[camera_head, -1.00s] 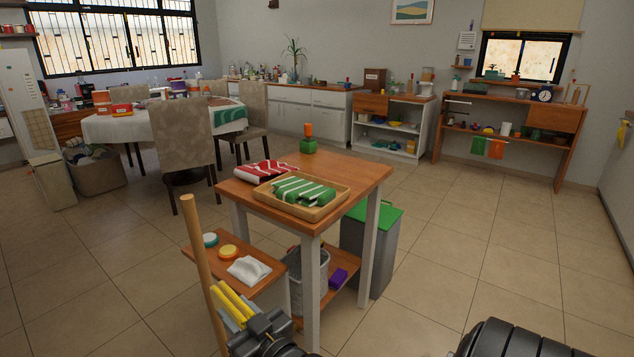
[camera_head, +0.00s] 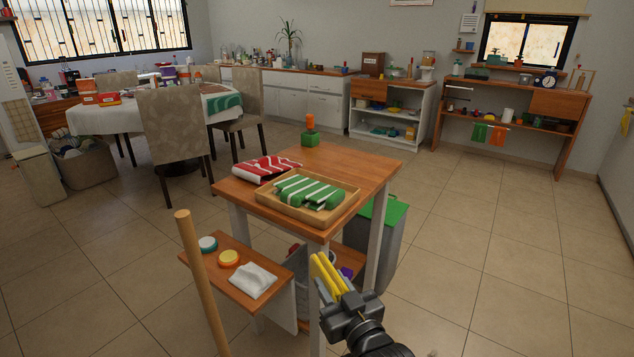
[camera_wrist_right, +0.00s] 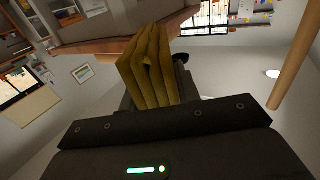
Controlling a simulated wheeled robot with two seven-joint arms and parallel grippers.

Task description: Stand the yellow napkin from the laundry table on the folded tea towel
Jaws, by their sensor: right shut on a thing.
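The yellow napkin (camera_head: 327,272) is folded in upright layers and held in my right gripper (camera_head: 338,294). In the right wrist view the napkin (camera_wrist_right: 150,70) stands out from the shut jaws. The gripper is in front of the wooden table (camera_head: 352,175), low beside its near leg. A green-and-white striped folded cloth (camera_head: 303,192) lies in a wooden tray (camera_head: 335,217) on that table. A red-and-white striped folded cloth (camera_head: 266,169) lies left of the tray. I cannot tell which is the tea towel. My left gripper is out of view.
A wooden pole (camera_head: 195,265) rises at front left. A green-lidded bin (camera_head: 385,225) is behind the right leg.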

